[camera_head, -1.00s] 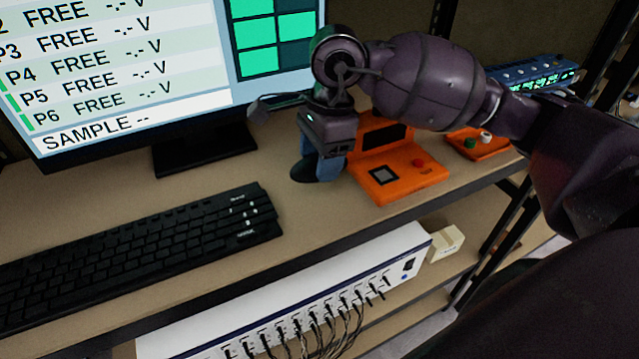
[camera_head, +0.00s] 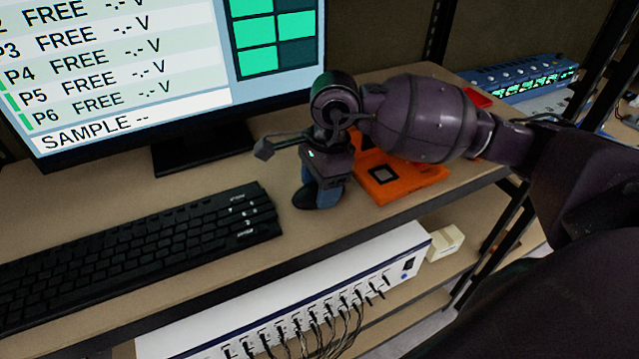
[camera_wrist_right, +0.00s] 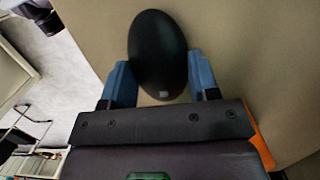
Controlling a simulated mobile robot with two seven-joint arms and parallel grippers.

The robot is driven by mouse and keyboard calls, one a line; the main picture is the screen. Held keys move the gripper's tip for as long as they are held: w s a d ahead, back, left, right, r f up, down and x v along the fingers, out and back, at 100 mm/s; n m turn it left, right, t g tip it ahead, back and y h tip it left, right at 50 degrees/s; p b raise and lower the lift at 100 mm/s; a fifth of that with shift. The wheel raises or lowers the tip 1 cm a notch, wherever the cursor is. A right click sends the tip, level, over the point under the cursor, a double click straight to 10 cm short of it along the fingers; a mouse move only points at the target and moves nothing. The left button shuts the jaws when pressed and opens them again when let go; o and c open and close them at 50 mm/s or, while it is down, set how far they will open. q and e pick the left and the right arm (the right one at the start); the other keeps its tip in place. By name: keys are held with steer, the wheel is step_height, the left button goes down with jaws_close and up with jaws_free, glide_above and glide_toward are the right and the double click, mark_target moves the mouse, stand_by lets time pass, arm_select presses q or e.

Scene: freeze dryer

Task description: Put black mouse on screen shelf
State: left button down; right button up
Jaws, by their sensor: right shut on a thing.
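The black mouse (camera_wrist_right: 157,50) is a dark oval between the two blue fingers of my right gripper (camera_wrist_right: 159,82) in the right wrist view. In the head view a dark edge of the mouse (camera_head: 306,201) shows below the fingers of my right gripper (camera_head: 322,195), at the shelf surface. The right gripper is shut on the mouse. The screen shelf (camera_head: 240,165) is the tan board that carries the monitor (camera_head: 170,75) and the black keyboard (camera_head: 140,255). Whether the mouse touches the board is hard to tell. My left gripper is not in view.
An orange device (camera_head: 400,185) stands just right of the gripper, partly hidden by my arm. A blue instrument (camera_head: 520,77) is at the back right. A white box with several cables (camera_head: 300,290) is on the lower shelf. Board between keyboard and gripper is clear.

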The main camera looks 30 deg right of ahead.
steer(key=o, duration=0.9)
steer(key=shift+o, duration=0.2)
steer(key=shift+r, duration=0.3)
step_height(320, 180, up, 11)
steer(key=d, duration=0.1)
steer(key=shift+d+r, duration=0.2)
steer(key=shift+d, duration=0.2)
